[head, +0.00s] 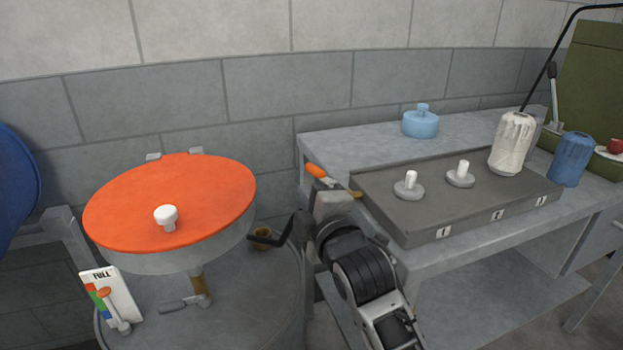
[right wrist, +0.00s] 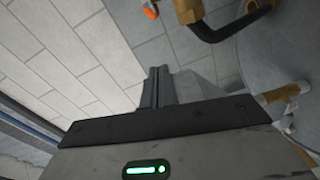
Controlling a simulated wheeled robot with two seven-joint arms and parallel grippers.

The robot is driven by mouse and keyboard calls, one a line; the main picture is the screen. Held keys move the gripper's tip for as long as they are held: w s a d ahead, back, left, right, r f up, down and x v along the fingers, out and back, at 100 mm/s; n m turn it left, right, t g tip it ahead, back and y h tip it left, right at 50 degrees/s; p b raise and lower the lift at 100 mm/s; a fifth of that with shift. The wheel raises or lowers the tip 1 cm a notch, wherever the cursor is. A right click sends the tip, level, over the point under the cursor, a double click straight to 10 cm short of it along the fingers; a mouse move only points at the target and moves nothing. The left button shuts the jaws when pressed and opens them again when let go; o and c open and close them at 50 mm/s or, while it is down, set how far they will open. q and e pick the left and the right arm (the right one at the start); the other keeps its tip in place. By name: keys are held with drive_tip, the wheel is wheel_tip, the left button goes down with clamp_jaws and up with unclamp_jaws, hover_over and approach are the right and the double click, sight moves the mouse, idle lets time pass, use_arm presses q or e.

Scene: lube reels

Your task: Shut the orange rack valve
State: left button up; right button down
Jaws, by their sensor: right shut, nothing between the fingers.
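The orange rack valve lever (head: 315,171) sticks out at the left end of the dark grey rack (head: 415,215). A brass fitting (head: 354,193) shows beside it at the rack's edge. My right gripper (head: 306,222) is between the drum and the bench, just below the lever, and looks apart from it. Its fingers are hard to make out in the head view. In the right wrist view the fingers (right wrist: 158,86) are together and empty. A small orange piece (right wrist: 151,10) shows beyond them at the top edge; I cannot tell if it is the lever. My left gripper is out of view.
A drum (head: 270,290) with an orange-topped reel (head: 200,200) stands left of my right arm. A black bent pipe (head: 268,239) sits close to the gripper. The bench (head: 340,145) carries a light blue container (head: 421,124), a white bottle (head: 511,145) and a blue bottle (head: 570,160).

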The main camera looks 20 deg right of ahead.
sight(321, 175)
drive_tip(key=w+d+f, duration=0.1)
drive_tip(key=w+d, duration=0.2)
drive_tip(key=w, duration=0.4)
drive_tip(key=shift+w+d, duration=0.15)
drive_tip(key=shift+w, duration=0.15)
drive_tip(key=shift+f, duration=0.1)
